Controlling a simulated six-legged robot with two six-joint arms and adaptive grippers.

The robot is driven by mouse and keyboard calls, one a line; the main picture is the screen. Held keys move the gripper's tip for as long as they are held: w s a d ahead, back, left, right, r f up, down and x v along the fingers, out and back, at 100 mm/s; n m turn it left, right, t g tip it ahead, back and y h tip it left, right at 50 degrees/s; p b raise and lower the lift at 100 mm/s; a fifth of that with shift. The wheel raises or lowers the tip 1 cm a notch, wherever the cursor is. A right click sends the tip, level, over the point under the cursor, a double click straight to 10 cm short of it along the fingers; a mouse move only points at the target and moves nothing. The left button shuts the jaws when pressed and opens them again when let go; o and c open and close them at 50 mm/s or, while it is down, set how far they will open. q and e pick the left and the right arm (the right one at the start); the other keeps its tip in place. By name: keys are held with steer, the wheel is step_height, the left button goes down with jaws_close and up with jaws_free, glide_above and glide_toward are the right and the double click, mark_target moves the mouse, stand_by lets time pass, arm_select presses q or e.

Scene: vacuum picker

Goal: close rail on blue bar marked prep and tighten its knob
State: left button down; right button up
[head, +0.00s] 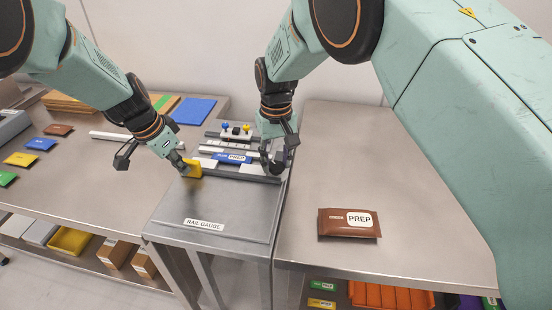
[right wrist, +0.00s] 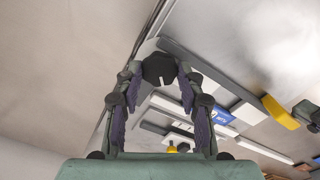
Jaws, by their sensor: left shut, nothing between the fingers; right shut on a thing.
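The blue bar marked PREP (head: 235,158) lies across the rail gauge, and part of it shows in the right wrist view (right wrist: 217,117). A dark grey rail (head: 240,176) lies along the bar's near side, seemingly against or very near it. A yellow block (head: 195,168) sits at the rail's left end. My left gripper (head: 183,168) is shut and empty, right beside the yellow block; I cannot tell if it touches. My right gripper (right wrist: 160,72) is shut on the black knob (right wrist: 159,69), which has a white mark and stands at the rail's right end.
The gauge stand (head: 213,205) has a RAIL GAUGE label and stands between two steel tables. A brown PREP packet (head: 347,225) lies on the right table. Coloured packets and a white bar (head: 110,136) lie on the left table. Small blue, black and yellow knobs (head: 236,129) stand behind the bar.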

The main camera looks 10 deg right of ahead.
mark_target(276, 166)
arm_select(q)
steer(key=shift+w+r, duration=0.1)
arm_select(e)
steer(key=m, duration=0.4)
steer(key=shift+s+f+m, duration=0.1)
steer(key=shift+m, duration=2.1)
steer(key=o, duration=1.2)
steer(key=shift+c, duration=0.2)
step_height(276, 166, up, 12)
